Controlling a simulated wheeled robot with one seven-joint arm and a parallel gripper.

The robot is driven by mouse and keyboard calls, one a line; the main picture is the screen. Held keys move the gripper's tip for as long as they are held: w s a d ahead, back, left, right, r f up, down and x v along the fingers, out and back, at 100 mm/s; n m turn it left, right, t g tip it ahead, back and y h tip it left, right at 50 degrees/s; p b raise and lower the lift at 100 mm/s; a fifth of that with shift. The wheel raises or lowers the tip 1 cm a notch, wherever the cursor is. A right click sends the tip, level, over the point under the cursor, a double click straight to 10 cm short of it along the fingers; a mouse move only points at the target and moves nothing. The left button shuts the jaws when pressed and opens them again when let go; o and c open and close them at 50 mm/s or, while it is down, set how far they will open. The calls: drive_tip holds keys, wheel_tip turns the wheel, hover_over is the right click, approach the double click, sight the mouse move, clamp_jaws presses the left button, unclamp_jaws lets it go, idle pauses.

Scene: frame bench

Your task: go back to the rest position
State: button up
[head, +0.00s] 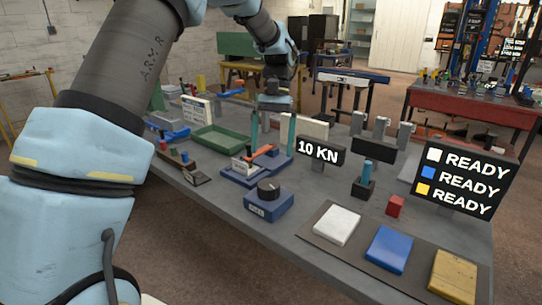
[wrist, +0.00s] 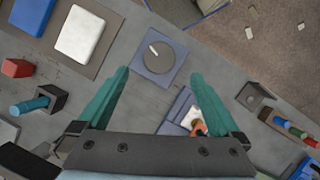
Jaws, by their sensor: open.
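My gripper (head: 272,135) is open and empty, its two teal fingers pointing down above the grey bench (head: 315,192). In the wrist view the fingers (wrist: 158,78) stand wide apart with nothing between them but bench and parts below. A blue box with a dark dial (head: 268,203) stands in front of the gripper in the head view; it also shows beyond the fingertips in the wrist view (wrist: 170,77). A blue fixture with an orange lever (head: 240,172) lies just below and left of the fingers, partly hidden by my gripper in the wrist view (wrist: 182,112).
White, blue and yellow blocks lie on a dark mat (head: 316,236) at the bench's front right. A READY sign (head: 463,178), a 10 KN display (head: 320,152) and a small red block (head: 395,206) stand nearby. A green tray (head: 217,139) is behind left.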

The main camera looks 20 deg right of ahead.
drive_tip(key=shift+a, duration=0.1)
idle(0.3)
drive_tip(key=w+a+f+n+t+h, duration=0.1)
drive_tip(key=a+n+t+h, duration=0.15)
drive_tip(key=a, duration=1.45)
drive_tip(key=s+a+f+n+t, duration=0.1)
drive_tip(key=s+a, duration=0.3)
drive_tip(key=a, duration=0.3)
drive_tip(key=s+a+f+n+t, duration=0.1)
drive_tip(key=s+a, duration=0.3)
drive_tip(key=a, duration=0.4)
drive_tip(key=shift+f+n+t, duration=0.35)
drive_tip(key=shift+n, duration=0.4)
